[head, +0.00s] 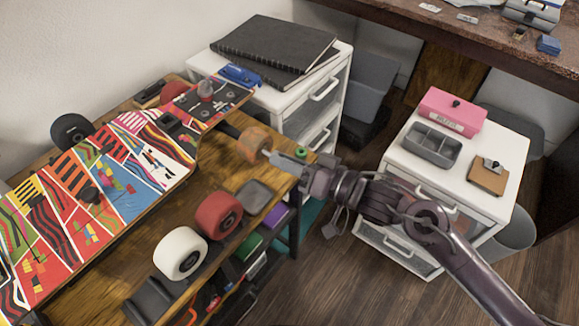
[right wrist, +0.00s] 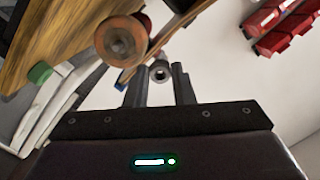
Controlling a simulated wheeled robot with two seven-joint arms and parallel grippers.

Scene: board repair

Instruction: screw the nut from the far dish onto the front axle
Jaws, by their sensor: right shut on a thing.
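The skateboard (head: 120,170), with a colourful patterned deck, lies upside down on the wooden bench. An orange-brown wheel (head: 253,143) sits at its front truck; it also shows in the right wrist view (right wrist: 121,40). My right gripper (head: 278,156) is beside this wheel, on its right. In the right wrist view its fingers are shut on a small grey metal nut (right wrist: 160,71), held near the fingertips and apart from the wheel's centre. The far dish (head: 258,196), grey and square, looks empty. The axle end is hard to make out. My left gripper is out of view.
A red wheel (head: 219,215) and a white wheel (head: 181,253) stand on the bench near a dark dish (head: 152,300). A small green item (head: 301,152) is at the bench corner by my right gripper. A white cabinet (head: 475,185) stands right.

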